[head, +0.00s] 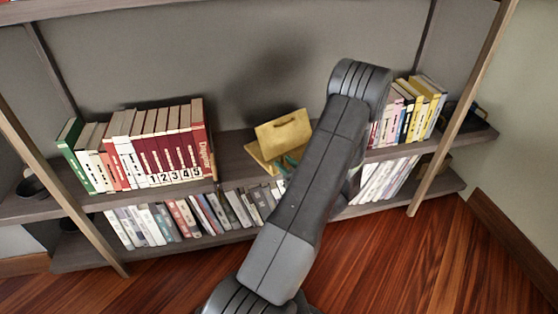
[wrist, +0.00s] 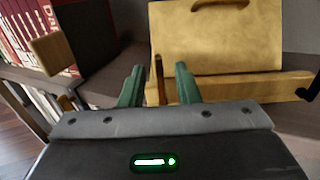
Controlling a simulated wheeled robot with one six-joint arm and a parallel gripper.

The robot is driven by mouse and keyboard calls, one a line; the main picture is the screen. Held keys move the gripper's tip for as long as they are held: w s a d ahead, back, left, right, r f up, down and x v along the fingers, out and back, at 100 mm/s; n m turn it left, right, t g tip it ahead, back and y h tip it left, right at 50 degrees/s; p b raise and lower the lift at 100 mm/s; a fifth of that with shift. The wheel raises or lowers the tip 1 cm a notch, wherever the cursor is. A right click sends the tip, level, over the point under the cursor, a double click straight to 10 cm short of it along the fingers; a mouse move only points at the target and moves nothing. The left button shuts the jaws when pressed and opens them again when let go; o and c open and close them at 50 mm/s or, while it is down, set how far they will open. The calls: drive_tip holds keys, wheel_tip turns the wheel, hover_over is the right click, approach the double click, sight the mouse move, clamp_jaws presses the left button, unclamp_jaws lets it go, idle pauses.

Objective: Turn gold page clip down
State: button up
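A wooden book stand (head: 283,133) with a tilted back board stands on the upper shelf; the board also shows in the wrist view (wrist: 215,40). A thin upright gold page clip (wrist: 160,78) rises in front of the stand's ledge (wrist: 245,88), near the board's left edge. A black clip (wrist: 308,90) sits at the ledge's right end. My gripper (wrist: 160,82) is open, its two green fingers on either side of the gold clip with gaps visible. I cannot tell whether the clip is at the fingers' depth. In the head view my arm partly hides the stand's front.
Red and white books (head: 160,148) stand left of the stand, and yellow and other books (head: 428,105) stand to the right. A wooden-ended block (wrist: 52,52) lies left of my fingers in the wrist view. More books (head: 165,222) fill the lower shelf.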

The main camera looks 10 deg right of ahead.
sight(283, 162)
drive_tip(key=shift+x, duration=1.95)
clamp_jaws()
